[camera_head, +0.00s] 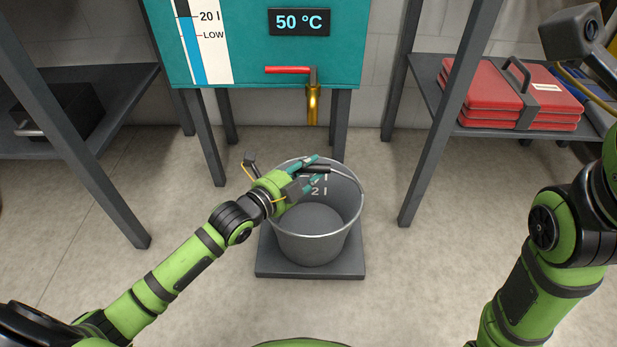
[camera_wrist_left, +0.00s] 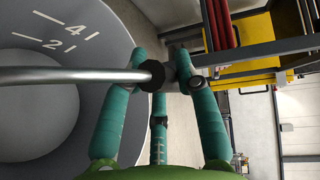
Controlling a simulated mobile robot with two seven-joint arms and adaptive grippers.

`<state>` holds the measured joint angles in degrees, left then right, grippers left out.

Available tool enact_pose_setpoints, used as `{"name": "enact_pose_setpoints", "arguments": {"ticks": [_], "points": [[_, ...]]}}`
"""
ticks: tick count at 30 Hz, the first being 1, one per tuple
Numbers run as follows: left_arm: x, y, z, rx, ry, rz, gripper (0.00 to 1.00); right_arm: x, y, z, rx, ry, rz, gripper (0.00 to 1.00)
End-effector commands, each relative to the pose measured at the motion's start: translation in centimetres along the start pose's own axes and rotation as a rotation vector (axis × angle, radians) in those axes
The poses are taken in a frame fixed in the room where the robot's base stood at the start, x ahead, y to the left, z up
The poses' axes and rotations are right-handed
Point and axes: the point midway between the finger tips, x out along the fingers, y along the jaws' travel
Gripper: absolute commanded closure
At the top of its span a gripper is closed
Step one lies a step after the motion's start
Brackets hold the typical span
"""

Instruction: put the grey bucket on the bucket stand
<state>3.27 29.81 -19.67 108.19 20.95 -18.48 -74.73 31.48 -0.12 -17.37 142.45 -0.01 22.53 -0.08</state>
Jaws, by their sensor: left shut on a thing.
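The grey bucket (camera_head: 312,240) with a metal rim and litre marks inside is upright over the bucket stand (camera_head: 268,262), a dark square plate on the floor. Whether its base touches the plate or hangs just above it I cannot tell.
A teal tank (camera_head: 255,50) with a red-levered brass tap (camera_head: 312,103) stands on dark legs behind the bucket. A shelf at right holds red cases (camera_head: 520,95); a shelf at left holds a black box (camera_head: 68,110). The floor in front is clear.

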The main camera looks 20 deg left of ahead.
Motion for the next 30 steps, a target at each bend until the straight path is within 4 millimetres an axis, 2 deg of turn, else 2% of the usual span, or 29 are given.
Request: {"name": "enact_pose_setpoints", "arguments": {"ticks": [14,15,16,27,30], "points": [[0.15,0.16,0.05,0.002,0.002,-0.014,1.00,0.07,-0.14,-0.30,0.000,0.009,-0.002,0.60],[0.12,0.59,0.08,0.001,0.000,-0.002,0.53,0.07,-0.14,-0.30,0.000,0.009,-0.003,0.60],[0.12,0.59,0.08,0.001,0.000,-0.002,0.46,0.07,-0.15,-0.29,0.000,0.009,-0.003,0.60],[0.08,0.33,0.05,0.001,0.000,-0.003,0.46,0.15,-0.15,-0.27,0.001,0.009,-0.003,0.60],[-0.81,0.26,0.07,0.002,-0.001,0.001,0.46,0.77,-0.04,-0.18,0.001,0.014,-0.003,0.60]]}}
